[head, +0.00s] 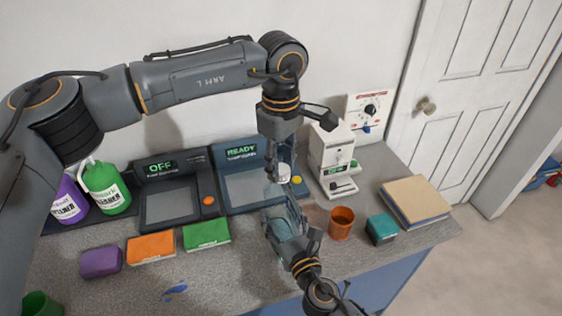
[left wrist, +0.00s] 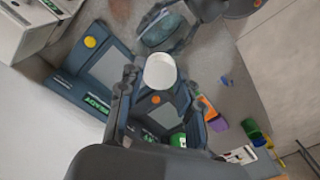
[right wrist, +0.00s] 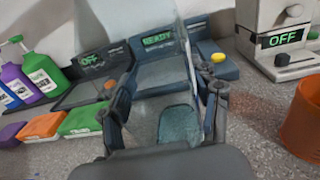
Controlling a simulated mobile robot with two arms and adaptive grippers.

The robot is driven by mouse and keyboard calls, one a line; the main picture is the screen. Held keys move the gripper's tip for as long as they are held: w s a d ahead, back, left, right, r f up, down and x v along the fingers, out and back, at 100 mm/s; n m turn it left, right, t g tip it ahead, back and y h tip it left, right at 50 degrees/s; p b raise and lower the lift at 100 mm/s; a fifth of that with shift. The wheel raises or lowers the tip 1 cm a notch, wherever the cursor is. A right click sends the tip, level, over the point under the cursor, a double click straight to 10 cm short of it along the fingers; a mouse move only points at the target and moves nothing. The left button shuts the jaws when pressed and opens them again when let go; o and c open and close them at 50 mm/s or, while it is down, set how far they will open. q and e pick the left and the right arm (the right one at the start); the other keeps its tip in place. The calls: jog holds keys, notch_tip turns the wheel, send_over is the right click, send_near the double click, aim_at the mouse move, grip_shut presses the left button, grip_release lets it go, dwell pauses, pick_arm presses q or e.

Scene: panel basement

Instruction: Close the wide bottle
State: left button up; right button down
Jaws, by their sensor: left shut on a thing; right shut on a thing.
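The wide bottle (head: 284,222) is clear with a bluish tint and stands out above the counter in my right gripper (head: 292,240). My right gripper is shut on it. In the right wrist view the see-through bottle (right wrist: 180,124) sits between the fingers, with a teal patch low in it. My left gripper (head: 281,165) is shut on a white cap (head: 283,174) and holds it above the bottle, apart from it. The left wrist view shows the round white cap (left wrist: 160,72) between the fingers, with the bottle (left wrist: 160,30) beyond it.
A READY device (head: 245,190) and an OFF device (head: 172,198) stand behind. An orange cup (head: 341,223), a teal box (head: 382,229) and a white machine (head: 331,155) are at right. Green (head: 107,190) and purple (head: 69,203) jugs stand at left, with coloured packs in front.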

pick_arm(q)
jog(key=m, duration=1.3)
jog(key=shift+m, duration=0.4)
jog(key=m, duration=0.5)
jog(key=o, duration=0.7)
jog(key=shift+r, duration=2.25)
